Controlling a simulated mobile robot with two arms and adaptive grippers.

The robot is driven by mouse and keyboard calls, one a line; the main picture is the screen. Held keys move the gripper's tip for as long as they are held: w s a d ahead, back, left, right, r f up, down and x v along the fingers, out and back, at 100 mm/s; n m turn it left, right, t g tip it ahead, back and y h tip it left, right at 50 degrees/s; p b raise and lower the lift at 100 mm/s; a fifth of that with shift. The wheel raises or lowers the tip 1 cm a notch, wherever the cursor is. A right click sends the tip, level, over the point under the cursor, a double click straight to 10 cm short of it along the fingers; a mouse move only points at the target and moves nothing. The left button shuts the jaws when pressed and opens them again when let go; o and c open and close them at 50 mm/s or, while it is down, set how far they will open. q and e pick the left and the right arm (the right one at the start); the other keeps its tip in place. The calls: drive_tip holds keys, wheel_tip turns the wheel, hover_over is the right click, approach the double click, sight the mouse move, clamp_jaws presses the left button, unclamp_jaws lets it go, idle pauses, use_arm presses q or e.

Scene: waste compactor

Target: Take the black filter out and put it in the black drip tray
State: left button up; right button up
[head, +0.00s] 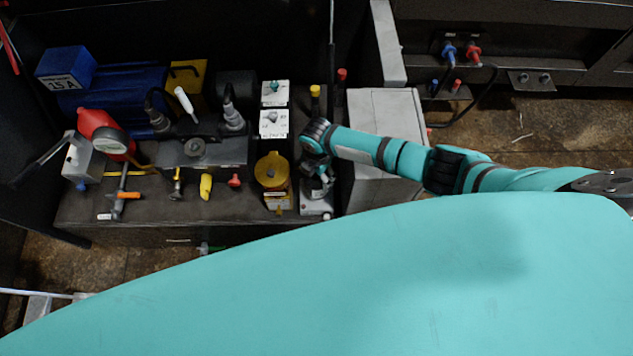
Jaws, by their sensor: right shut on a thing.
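My right arm reaches in from the right, and my right gripper (322,178) is above the front right part of the bench. It is shut on a small dark thing, which looks like the black filter (317,189); the gripper hides most of it. The filter is over a small grey metal block (316,206), just right of the yellow filter bowl (272,172). I cannot tell whether it is still seated or lifted clear. I cannot pick out the black drip tray. My left gripper is not in view.
The bench (130,225) also holds a blue motor (115,98), a red part with a gauge (105,133), a grey valve block (205,152) and small coloured handles. A grey cabinet (385,115) stands close on the right. Brown floor (540,140) is open beyond it.

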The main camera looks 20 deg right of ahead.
drive_tip(key=n+b, duration=0.1)
drive_tip(key=n, duration=0.1)
drive_tip(key=shift+f+n, duration=0.15)
drive_tip(key=shift+n, duration=1.15)
drive_tip(key=n+b, duration=0.1)
drive_tip(key=n, duration=0.2)
drive_tip(key=shift+b, duration=0.3)
drive_tip(key=shift+n, duration=0.4)
drive_tip(key=shift+r, duration=0.2)
drive_tip(key=shift+r+p, duration=0.55)
drive_tip(key=shift+p, duration=0.1)
drive_tip(key=shift+r+p, duration=2)
drive_tip(key=shift+r, duration=0.3)
